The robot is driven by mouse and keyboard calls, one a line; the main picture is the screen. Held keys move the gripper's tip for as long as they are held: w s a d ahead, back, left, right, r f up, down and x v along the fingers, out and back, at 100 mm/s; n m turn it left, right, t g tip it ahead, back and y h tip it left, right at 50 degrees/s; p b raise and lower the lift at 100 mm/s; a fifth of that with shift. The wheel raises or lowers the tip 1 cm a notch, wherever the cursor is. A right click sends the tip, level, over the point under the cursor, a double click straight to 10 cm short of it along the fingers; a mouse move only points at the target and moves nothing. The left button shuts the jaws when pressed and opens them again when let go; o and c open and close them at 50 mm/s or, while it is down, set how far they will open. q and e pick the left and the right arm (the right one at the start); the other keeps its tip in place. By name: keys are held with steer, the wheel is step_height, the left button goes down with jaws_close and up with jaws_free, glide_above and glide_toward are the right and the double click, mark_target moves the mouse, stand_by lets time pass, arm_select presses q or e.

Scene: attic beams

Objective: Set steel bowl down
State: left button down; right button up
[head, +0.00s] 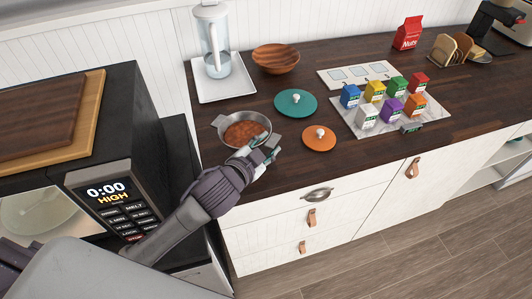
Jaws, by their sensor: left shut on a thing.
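The steel bowl (222,130) is round and silvery with a small side handle. It holds a reddish-brown food (244,132). It is upright over the front left of the dark wooden counter (300,105). My left gripper (267,149) reaches in from the lower left and is shut at the bowl's lower right side; its fingers partly hide that side. I cannot tell whether the bowl's base touches the counter. My right gripper is not in view.
Near the bowl lie a teal lid (296,102) and an orange lid (319,138). Behind are a wooden bowl (276,59) and a blender jug (212,45). Several coloured boxes (375,91) stand to the right. A microwave (112,200) is at left.

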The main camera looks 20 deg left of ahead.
arm_select(q)
steer(key=shift+f, duration=2)
steer(key=c, duration=0.7)
jaws_free()
steer(key=b+v, duration=0.1)
steer(key=v, duration=0.9)
steer(key=shift+s+a+f, duration=0.1)
steer(key=shift+s+a, duration=0.05)
steer(key=shift+s, duration=0.25)
steer(key=shift+s+a+r+b, duration=0.1)
steer(key=shift+s+r+b, duration=0.2)
steer(key=shift+s, duration=0.25)
